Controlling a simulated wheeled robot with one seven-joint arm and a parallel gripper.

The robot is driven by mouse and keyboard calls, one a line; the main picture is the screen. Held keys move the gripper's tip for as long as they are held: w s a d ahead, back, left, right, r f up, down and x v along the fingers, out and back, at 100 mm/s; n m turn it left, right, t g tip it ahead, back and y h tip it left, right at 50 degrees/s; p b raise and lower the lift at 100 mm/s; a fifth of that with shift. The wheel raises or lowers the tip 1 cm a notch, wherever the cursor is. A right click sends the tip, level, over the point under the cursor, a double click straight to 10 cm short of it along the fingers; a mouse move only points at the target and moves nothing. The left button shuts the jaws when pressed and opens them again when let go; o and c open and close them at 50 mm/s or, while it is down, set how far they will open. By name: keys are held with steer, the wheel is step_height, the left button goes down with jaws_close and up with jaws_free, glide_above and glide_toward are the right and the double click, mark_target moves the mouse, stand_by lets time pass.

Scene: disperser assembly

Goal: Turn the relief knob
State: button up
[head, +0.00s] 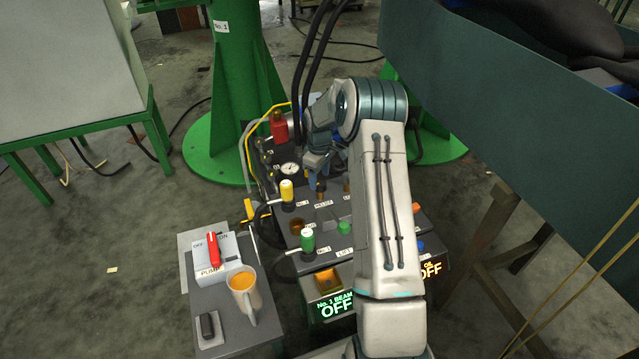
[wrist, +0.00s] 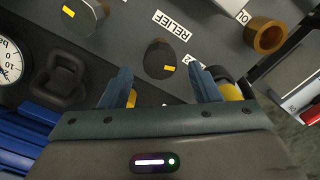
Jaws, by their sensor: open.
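The relief knob (wrist: 157,52) is a dark round knob with a yellow mark on its rim. It stands on the grey panel beside the white RELIEF label (wrist: 172,26) in the wrist view. My gripper (wrist: 162,78) is open, with its two blue fingers apart on either side of the knob's near side. Nothing is between the fingertips, and I cannot tell how high they are above the panel. In the head view my gripper (head: 318,163) is over the back part of the console, near the RELIEF label (head: 323,203); I cannot make out the knob clearly there.
A second dark knob (wrist: 86,16) and a pressure gauge (wrist: 9,60) lie to the left in the wrist view. A brass ring (wrist: 265,36) is at right. A mug (head: 245,290) sits at left.

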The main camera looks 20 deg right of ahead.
steer(key=shift+f, duration=0.85)
steer(key=c, duration=1)
